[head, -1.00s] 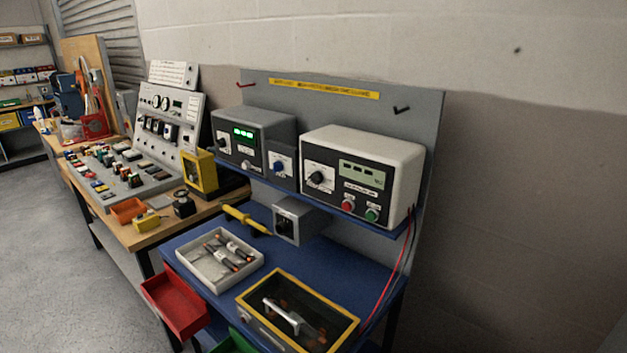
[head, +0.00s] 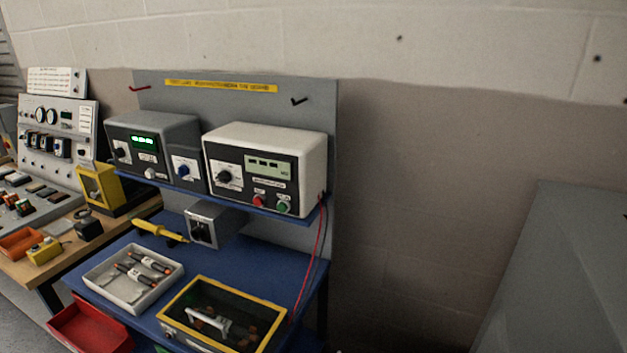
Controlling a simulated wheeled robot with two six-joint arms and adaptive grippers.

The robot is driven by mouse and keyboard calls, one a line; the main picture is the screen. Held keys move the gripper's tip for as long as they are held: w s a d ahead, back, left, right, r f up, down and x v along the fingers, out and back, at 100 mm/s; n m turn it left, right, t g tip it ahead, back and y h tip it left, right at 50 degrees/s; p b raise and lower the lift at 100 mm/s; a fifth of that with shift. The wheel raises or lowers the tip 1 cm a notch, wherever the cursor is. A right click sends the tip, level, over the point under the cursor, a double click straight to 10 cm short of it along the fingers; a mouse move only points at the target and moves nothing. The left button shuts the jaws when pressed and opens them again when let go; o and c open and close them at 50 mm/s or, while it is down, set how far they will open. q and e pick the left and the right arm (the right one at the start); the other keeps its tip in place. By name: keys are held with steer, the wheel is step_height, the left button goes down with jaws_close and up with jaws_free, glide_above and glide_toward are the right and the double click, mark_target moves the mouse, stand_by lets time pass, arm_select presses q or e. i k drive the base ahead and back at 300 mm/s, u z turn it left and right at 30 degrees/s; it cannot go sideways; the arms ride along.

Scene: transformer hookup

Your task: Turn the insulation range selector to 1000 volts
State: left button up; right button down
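The white-cased tester (head: 267,163) stands at the right end of the blue shelf in the head view. Its front is dark, with a lit display (head: 269,168), a red button (head: 259,201) and a green button (head: 283,207). A black rotary selector knob (head: 224,176) sits on a pale plate at the left of that front. The markings around the knob are too small to read, so I cannot tell its setting or which range it is. Neither of my grippers is in view.
A grey instrument with a green display (head: 143,140) stands left of the tester. Below are a grey box (head: 213,222), a yellow probe (head: 159,230), a white tray (head: 88,276) and a yellow-rimmed case (head: 163,308). A red lead (head: 313,262) hangs at right. A grey surface (head: 560,270) fills the lower right.

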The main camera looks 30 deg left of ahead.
mark_target(225, 176)
steer(key=z, duration=1.65)
steer(key=k, duration=1.05)
steer(key=u, duration=1.65)
